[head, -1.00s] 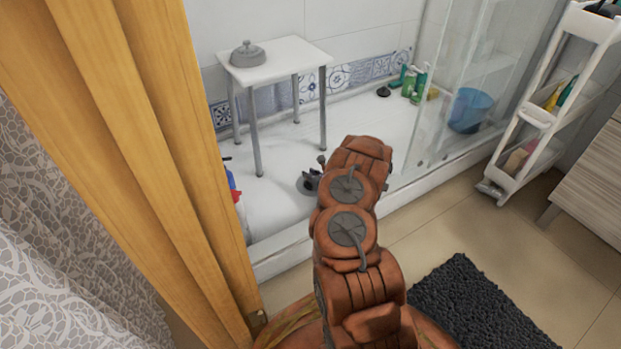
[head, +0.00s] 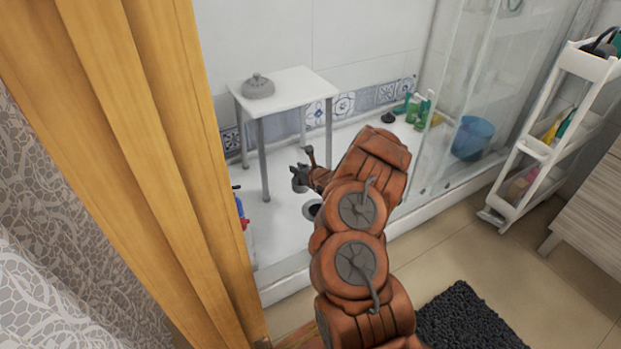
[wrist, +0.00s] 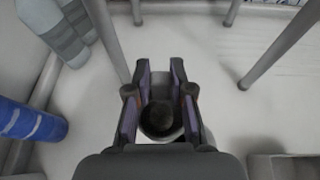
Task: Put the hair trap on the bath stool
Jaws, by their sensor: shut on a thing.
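The bath stool (head: 300,85) stands in the shower tray, with a white square top and grey legs. The hair trap (wrist: 160,118) is a small round grey piece with a dark middle, held between my gripper's fingers. My gripper (head: 299,174) is shut on it, low in front of the stool and below its top. The hair trap shows only as a small grey shape (head: 299,186) under the fingers in the head view. A dark round drain opening (head: 312,210) lies in the shower floor just below. In the wrist view my gripper (wrist: 160,85) has fingers on either side of the trap.
A grey domed object (head: 258,87) sits on the stool's left part; the right part is bare. Stool legs (wrist: 275,55) and a blue bottle (wrist: 30,122) are near the gripper. Yellow curtain (head: 130,150) is at left, glass (head: 450,110) at right.

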